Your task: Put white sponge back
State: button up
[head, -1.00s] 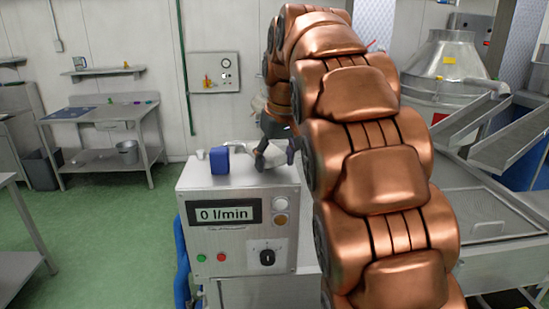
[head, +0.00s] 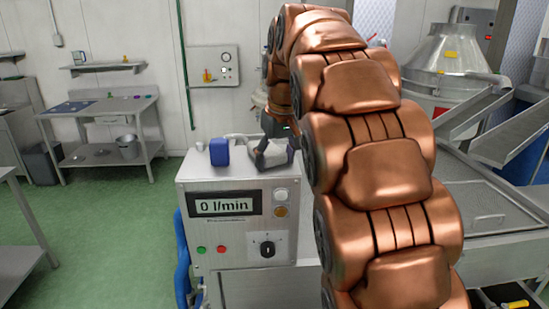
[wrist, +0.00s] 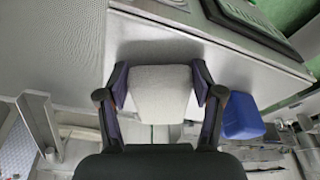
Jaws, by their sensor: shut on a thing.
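The white sponge (wrist: 160,92) is a pale block held between the two fingers of my gripper (wrist: 160,97) in the wrist view. In the head view my gripper (head: 268,158) is over the back right of the metal control cabinet's top (head: 240,171), with the pale sponge (head: 283,155) at it. My arm hides part of that area. The sponge is close to the cabinet top; I cannot tell whether it touches.
A blue block (head: 219,152) stands on the cabinet top left of my gripper; it also shows in the wrist view (wrist: 242,118). A steel table (head: 105,105) stands at the back left. Green floor between is clear.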

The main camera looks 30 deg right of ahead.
jog(key=o, duration=1.5)
jog(key=shift+p+v, duration=0.5)
jog(key=shift+v, duration=0.3)
jog(key=shift+b+v, duration=1)
jog(key=shift+v, duration=1.3)
jog(key=shift+p+v, duration=0.95)
jog(key=shift+v, duration=0.35)
jog(key=shift+w+a, duration=0.1)
jog(key=s+a+f+g, duration=0.1)
jog(key=s+a+f, duration=0.2)
jog(key=s+f, duration=0.6)
jog(key=s+a+f+g, duration=0.2)
jog(key=s+a+f, duration=0.2)
jog(key=s+f, duration=0.6)
jog(key=s+a+f+g, duration=0.1)
jog(key=s+a+f, duration=0.3)
jog(key=s+f, duration=0.5)
jog(key=shift+s+a+f+g, duration=0.15)
jog(key=shift+s+f, duration=0.05)
jog(key=shift+s, duration=0.6)
jog(key=shift+s+a+f+g, duration=0.1)
jog(key=shift+s+f+g, duration=0.05)
jog(key=shift+s, duration=0.7)
